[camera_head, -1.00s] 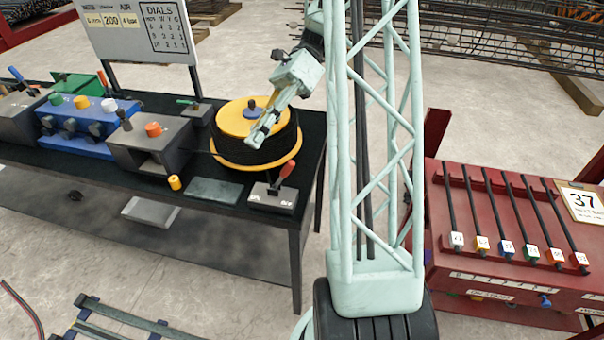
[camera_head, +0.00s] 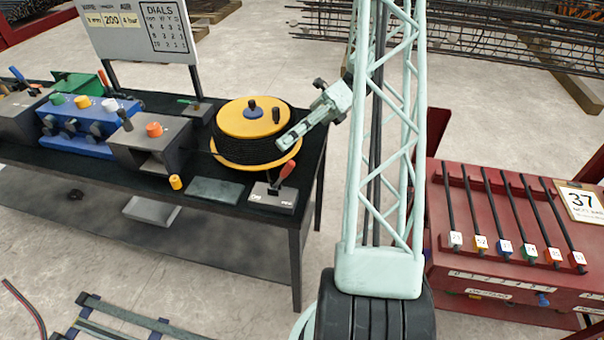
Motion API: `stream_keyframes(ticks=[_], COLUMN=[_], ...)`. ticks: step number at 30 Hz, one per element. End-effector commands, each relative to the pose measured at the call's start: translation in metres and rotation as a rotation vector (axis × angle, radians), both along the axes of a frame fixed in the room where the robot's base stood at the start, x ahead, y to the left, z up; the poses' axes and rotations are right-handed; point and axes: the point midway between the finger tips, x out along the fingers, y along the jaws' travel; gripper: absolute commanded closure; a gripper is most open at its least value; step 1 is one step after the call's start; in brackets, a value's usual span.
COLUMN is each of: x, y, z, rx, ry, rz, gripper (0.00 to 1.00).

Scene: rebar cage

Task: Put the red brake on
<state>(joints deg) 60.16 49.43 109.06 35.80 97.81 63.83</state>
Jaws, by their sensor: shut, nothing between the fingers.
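The red brake is a lever with a red handle (camera_head: 286,172) on a small grey base plate (camera_head: 272,198), at the front right corner of the black workbench. The lever leans up and to the right. The labels on its base are too small to read. My gripper (camera_head: 284,144) is shut and empty. Its fingertips point down and left, over the right side of the yellow-and-black reel in the picture, above and behind the red handle. They look apart from the lever.
The yellow-topped reel (camera_head: 246,122) of dark wire stands behind the brake. A grey box with an orange knob (camera_head: 154,130) and a blue unit (camera_head: 85,140) stand to the left. A red rack (camera_head: 480,262) of bars is at the right.

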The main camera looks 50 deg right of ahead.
Motion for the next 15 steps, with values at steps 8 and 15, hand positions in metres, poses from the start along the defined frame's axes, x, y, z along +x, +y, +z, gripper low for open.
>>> stream_keyframes(ticks=[8,15], x=[-0.016,-0.034], y=[-0.02,-0.031], z=[-0.023,-0.043], rx=[0.096,0.183], ry=[0.055,0.098], rz=[-0.066,-0.112], gripper=[1.0,1.0])
